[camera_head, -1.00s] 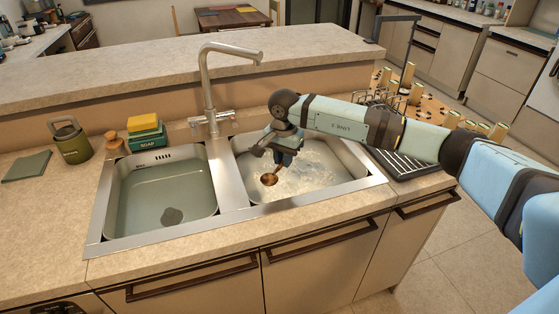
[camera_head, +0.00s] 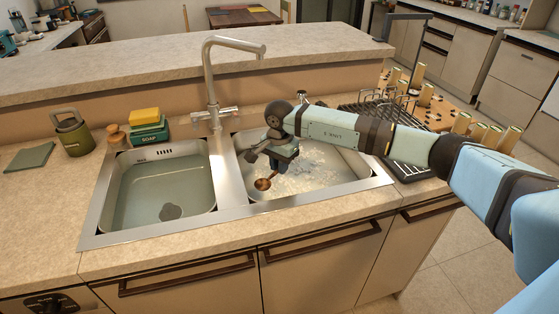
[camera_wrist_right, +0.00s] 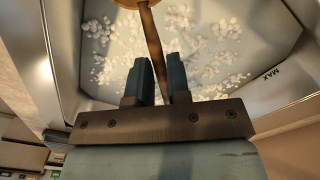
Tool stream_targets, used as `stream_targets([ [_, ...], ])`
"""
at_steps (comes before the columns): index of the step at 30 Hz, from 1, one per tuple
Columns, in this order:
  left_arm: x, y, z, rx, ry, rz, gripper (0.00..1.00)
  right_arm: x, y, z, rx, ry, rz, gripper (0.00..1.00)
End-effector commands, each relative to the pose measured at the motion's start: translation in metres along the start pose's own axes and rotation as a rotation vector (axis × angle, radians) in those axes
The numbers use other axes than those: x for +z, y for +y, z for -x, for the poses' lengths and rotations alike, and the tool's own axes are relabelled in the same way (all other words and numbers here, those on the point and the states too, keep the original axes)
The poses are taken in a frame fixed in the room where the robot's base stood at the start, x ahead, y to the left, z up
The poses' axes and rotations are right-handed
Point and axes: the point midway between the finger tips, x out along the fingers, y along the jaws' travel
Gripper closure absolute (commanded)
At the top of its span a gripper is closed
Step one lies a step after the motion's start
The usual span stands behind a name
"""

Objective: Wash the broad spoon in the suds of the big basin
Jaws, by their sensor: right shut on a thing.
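The big basin (camera_head: 345,182) is the right half of the steel double sink, with water and white suds (camera_head: 318,170). My right gripper (camera_head: 272,162) is over its left part, pointing down. It is shut on the handle of the broad spoon, whose brown round bowl (camera_head: 263,184) hangs below near the basin's left wall. In the right wrist view the handle (camera_wrist_right: 153,45) runs between the two fingers (camera_wrist_right: 158,80), and the bowl (camera_wrist_right: 130,3) is cut off at the top edge. I cannot tell whether the bowl touches the water. My left gripper is not in view.
The left basin (camera_head: 150,190) holds clear water and a dark drain. The tall faucet (camera_head: 210,85) rises behind the divider. A dark dish rack (camera_head: 410,165) is right.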

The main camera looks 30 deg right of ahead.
Motion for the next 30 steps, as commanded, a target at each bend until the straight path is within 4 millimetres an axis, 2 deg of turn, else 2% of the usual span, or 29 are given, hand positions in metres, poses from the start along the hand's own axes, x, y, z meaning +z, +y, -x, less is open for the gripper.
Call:
stream_targets([
  [1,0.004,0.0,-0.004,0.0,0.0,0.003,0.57,0.0,0.0,-0.009,0.001,-0.001,0.0,1.0],
  [11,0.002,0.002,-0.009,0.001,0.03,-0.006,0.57,0.0,0.0,-0.045,0.0,-0.001,0.0,1.0],
  [21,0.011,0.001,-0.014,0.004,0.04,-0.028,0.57,0.0,0.0,-0.082,0.001,-0.001,0.001,1.0],
  [30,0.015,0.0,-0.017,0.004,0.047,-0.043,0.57,0.0,0.0,-0.103,-0.001,0.0,0.0,1.0],
])
